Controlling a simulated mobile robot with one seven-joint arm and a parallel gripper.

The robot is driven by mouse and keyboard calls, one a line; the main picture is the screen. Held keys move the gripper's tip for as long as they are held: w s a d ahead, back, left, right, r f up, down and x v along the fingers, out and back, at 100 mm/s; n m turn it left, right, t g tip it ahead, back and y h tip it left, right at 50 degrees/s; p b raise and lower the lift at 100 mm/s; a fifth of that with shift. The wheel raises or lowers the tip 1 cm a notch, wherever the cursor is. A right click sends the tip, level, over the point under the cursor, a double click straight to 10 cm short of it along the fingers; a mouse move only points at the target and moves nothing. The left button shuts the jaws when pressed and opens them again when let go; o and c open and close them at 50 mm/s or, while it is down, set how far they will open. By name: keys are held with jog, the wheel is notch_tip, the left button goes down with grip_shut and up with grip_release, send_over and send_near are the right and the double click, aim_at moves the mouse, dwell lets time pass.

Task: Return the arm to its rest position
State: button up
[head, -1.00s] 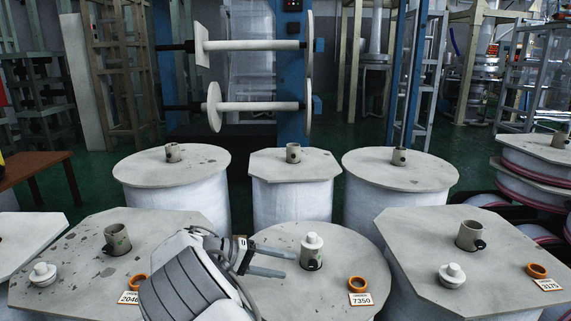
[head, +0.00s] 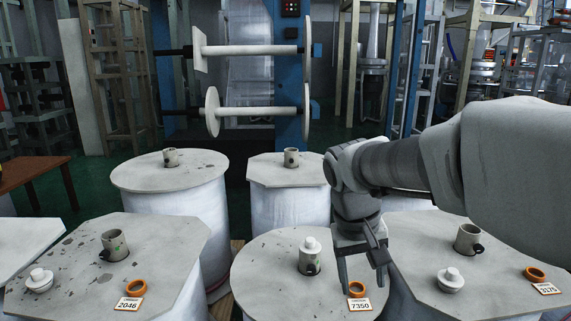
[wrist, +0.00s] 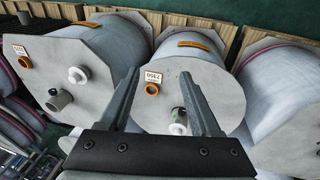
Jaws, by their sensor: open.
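My gripper (head: 362,278) hangs pointing down over the right part of the middle front drum (head: 270,265), beside its short tube. Its two fingers are apart with nothing between them; they also show in the wrist view (wrist: 160,76). A white cap (head: 311,245) sits on the tube of that drum, left of the fingers. An orange ring (head: 357,289) and a label reading 7350 (head: 360,304) lie near the fingertips in the head view. I cannot tell how high the fingertips are above the drum top. My arm (head: 400,170) reaches in from the right.
The left front drum (head: 170,235) and right front drum (head: 410,235) have open tubes, with loose white caps (head: 40,280) (head: 451,279) on their tops. Back drums (head: 170,172) (head: 290,170) stand behind. A roller stand (head: 290,80) rises further back. My arm partly hides the back right drum.

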jog(key=s+r+t+y, duration=0.2)
jog(key=s+t, duration=0.2)
jog(key=s, duration=1)
notch_tip(320, 180, up, 28)
jog(key=p, duration=2.8)
jog(key=shift+s+d+f, duration=0.15)
jog(key=shift+d+f, duration=0.1)
jog(key=shift+d, duration=0.05)
